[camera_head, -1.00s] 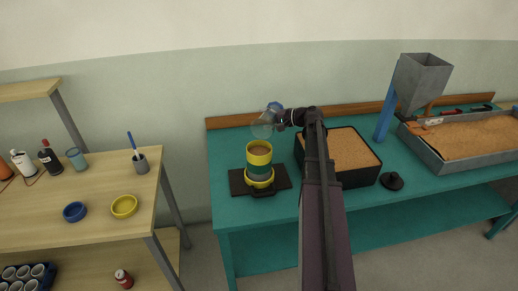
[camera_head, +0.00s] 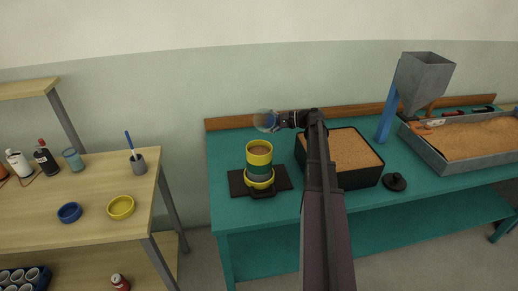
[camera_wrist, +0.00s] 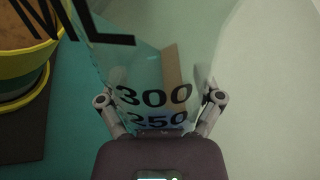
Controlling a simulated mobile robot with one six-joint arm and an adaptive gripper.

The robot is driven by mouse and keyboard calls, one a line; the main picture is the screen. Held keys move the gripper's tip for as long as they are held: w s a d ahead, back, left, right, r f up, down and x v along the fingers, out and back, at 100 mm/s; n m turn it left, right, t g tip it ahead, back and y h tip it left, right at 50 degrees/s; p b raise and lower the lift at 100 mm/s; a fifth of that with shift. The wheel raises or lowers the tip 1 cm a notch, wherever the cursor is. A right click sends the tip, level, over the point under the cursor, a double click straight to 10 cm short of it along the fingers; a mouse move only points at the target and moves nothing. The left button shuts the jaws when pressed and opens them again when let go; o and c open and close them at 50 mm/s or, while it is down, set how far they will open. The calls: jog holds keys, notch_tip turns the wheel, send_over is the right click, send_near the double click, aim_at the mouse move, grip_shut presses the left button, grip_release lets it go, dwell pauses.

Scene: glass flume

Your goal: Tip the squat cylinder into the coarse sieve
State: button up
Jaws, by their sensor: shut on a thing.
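My gripper (camera_head: 279,121) is shut on a clear glass cylinder (camera_head: 264,121), held in the air above the back of the teal bench. In the wrist view the cylinder (camera_wrist: 150,65) fills the middle between my fingers (camera_wrist: 160,98), with black marks "ML", "300" and "250". It looks clear; I see no contents in it. A sieve stack (camera_head: 258,172) of yellow, green and grey rings stands below and slightly left of the cylinder. Its top yellow sieve (camera_head: 259,160) has brown grainy material inside. Its yellow rim (camera_wrist: 45,52) shows at the left of the wrist view. They are apart.
The stack stands on a dark plate (camera_head: 237,184). A black box of sand (camera_head: 364,178) is just right, under my arm. A grey hopper (camera_head: 424,75), a sand tray (camera_head: 440,163) and a black lid (camera_head: 395,182) are farther right. A wooden table (camera_head: 95,220) stands left.

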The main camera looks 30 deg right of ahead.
jog(key=shift+s+a+r+m+y, duration=0.1)
jog(key=shift+r+m+y, duration=0.2)
jog(key=shift+m, duration=0.4)
jog(key=shift+s+a+r+m+y, duration=0.1)
jog(key=shift+r+m+y, duration=0.15)
jog(key=shift+m, duration=0.45)
jog(key=shift+w+d+m+y+b, duration=0.25)
jog(key=shift+m+y+b, duration=0.1)
jog(key=shift+m, duration=0.45)
jog(key=shift+w+d+m+y+b, duration=0.2)
jog(key=shift+d+m+b, duration=0.1)
jog(key=shift+m, duration=0.5)
jog(key=shift+w+d+f+m+y+b, duration=0.15)
jog(key=shift+m+b, duration=0.2)
jog(key=shift+m, duration=0.2)
jog(key=shift+a+m+y+b, duration=0.1)
jog(key=shift+m+y+b, duration=0.1)
jog(key=shift+m+b, duration=0.3)
jog(key=shift+w+d+f+m+y+b, duration=0.15)
jog(key=shift+m+b, duration=0.1)
jog(key=shift+m, duration=0.4)
jog(key=shift+s+a, duration=0.1)
